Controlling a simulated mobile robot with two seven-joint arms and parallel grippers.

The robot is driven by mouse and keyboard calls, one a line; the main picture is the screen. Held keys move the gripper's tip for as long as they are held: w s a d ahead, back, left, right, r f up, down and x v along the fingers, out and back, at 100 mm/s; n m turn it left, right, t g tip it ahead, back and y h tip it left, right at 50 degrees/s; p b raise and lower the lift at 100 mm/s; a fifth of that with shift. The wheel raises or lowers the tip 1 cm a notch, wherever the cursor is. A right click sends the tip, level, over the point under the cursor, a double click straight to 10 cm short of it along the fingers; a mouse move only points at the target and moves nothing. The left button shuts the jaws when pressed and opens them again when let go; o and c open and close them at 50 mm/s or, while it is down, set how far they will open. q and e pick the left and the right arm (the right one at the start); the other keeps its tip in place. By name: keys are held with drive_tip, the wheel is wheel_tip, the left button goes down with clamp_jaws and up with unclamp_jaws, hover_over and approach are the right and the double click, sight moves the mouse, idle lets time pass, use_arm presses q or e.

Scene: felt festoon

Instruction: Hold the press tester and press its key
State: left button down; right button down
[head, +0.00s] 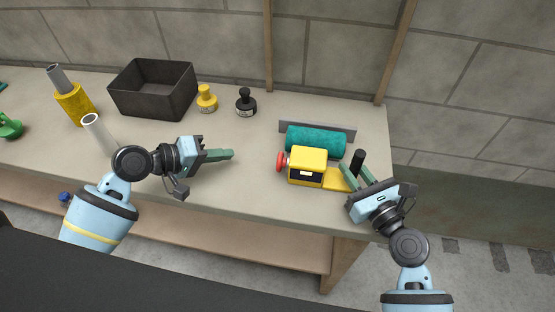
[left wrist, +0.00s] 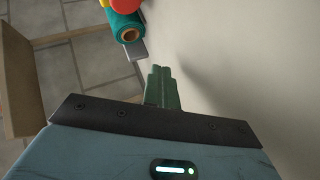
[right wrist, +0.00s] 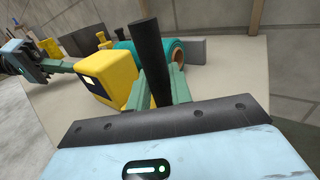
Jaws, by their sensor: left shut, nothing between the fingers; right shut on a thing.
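The press tester (head: 308,167) is a yellow block with a dark panel, a red key (head: 281,162) on its left side and an upright black handle (head: 357,160) at its right. My right gripper (head: 357,177) is shut on the black handle, which also shows between its fingers in the right wrist view (right wrist: 148,50). I cannot tell whether the tester touches the table. My left gripper (head: 232,154) is shut and empty, left of the red key with a clear gap, its fingers pointing toward it. In the left wrist view the red key (left wrist: 125,5) is cut off at the top edge.
A teal roll (head: 318,139) lies just behind the tester, before a grey plate (head: 345,130). A dark bin (head: 152,88), a yellow knobbed piece (head: 207,98) and a black one (head: 246,101) stand further back. A yellow-sleeved tube (head: 73,103) is at left.

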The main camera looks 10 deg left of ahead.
use_arm(q)
drive_tip(key=shift+d, duration=4.4)
drive_tip(key=shift+d, duration=0.1)
drive_tip(key=shift+d, duration=0.3)
drive_tip(key=shift+d, duration=0.6)
drive_tip(key=shift+a, duration=1)
drive_tip(key=shift+a, duration=2.5)
